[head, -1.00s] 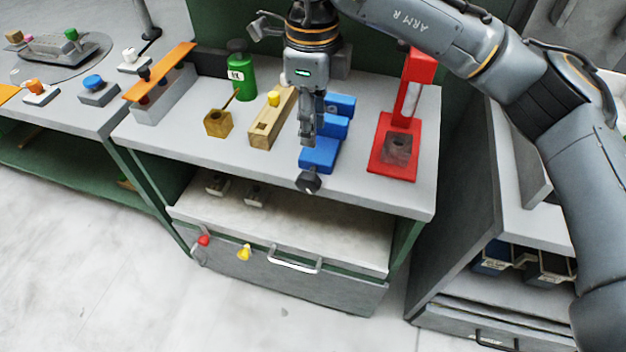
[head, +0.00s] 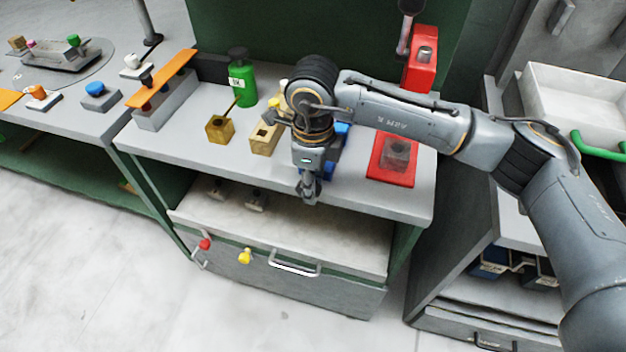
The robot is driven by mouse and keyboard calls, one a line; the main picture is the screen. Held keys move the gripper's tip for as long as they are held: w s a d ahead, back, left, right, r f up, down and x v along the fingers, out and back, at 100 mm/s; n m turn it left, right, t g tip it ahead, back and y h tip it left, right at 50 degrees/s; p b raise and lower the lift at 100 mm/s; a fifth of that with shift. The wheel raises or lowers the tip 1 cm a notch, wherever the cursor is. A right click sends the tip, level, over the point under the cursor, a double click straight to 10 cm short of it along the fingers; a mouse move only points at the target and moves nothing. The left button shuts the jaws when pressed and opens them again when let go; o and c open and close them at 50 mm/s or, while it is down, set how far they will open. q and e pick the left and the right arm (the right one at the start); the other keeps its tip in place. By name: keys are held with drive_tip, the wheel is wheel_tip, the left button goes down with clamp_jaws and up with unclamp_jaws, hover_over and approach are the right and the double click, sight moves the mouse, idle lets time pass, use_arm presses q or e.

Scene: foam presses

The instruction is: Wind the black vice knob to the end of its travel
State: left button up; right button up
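The blue vice (head: 341,136) stands on the grey bench top, mostly hidden behind my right arm and gripper. My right gripper (head: 309,194) points down at the bench's front edge, in front of the vice. Its fingers are where the vice's front end with the black knob lies. The knob itself is hidden by the fingers, so I cannot tell whether they are open around it or closed on it. My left gripper is not in view.
A red press (head: 392,162) stands right of the vice. A wooden block (head: 264,139), a brass-coloured cube (head: 219,129) and a green bottle (head: 242,80) stand to the left. Below is a drawer with a metal handle (head: 295,268).

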clamp_jaws()
drive_tip(key=shift+a+h, duration=0.1)
drive_tip(key=shift+h, duration=0.2)
drive_tip(key=h+b, duration=0.1)
drive_tip(key=g+h, duration=0.1)
drive_tip(key=h, duration=0.1)
drive_tip(key=shift+w+a+r+b, duration=0.15)
drive_tip(key=shift+w+a+b, duration=0.05)
drive_tip(key=shift+a+b, duration=0.2)
drive_tip(key=shift+h, duration=0.4)
drive_tip(key=shift+a+r+g+h, duration=0.1)
drive_tip(key=shift+r+g+h, duration=0.05)
drive_tip(key=shift+g+h, duration=0.3)
drive_tip(key=shift+a+h+p, duration=0.1)
drive_tip(key=shift+h+p, duration=0.55)
drive_tip(key=shift+p, duration=0.1)
